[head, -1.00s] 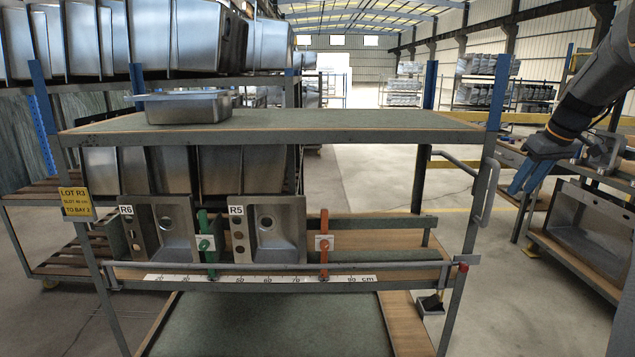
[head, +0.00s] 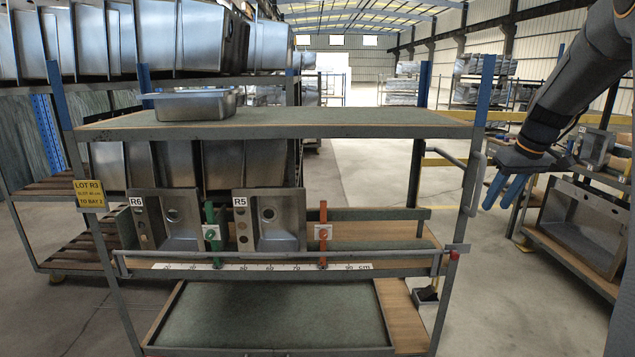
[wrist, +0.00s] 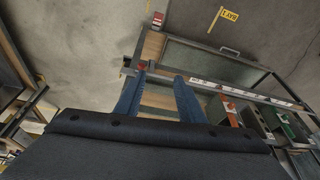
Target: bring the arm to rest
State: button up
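My gripper (head: 499,204) is at the right in the head view, just right of the rack cart's (head: 300,131) right-hand post, with its blue fingers pointing down. In the wrist view my gripper (wrist: 160,78) has its two blue fingers apart with nothing held between them. My dark arm comes in from the upper right. Sinks labelled R6 (head: 181,215) and R5 (head: 280,217) stand on the cart's middle shelf, away from the gripper.
A green clamp (head: 211,235) and an orange clamp (head: 323,235) stand on the cart's shelf. A steel basin (head: 195,105) sits on the top. A handle (head: 474,185) sticks out near my gripper. Another rack with a sink (head: 590,225) is at the right. The centre aisle is open floor.

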jog(key=s+a+f+m+g, duration=0.1)
jog(key=s+a+f, duration=0.35)
jog(key=a, duration=0.35)
jog(key=s+a+f+g, duration=0.1)
jog(key=s+a+f, duration=0.2)
jog(key=s+a, duration=0.4)
jog(key=s+a+f, duration=0.4)
jog(key=s+a, duration=0.2)
jog(key=s, duration=0.3)
jog(key=s+a+f+g+h, duration=0.1)
jog(key=s+a+f, duration=0.2)
jog(key=s, duration=0.7)
jog(key=a, duration=0.2)
jog(key=shift+a+f+m, duration=0.35)
jog(key=shift+a+m, duration=0.05)
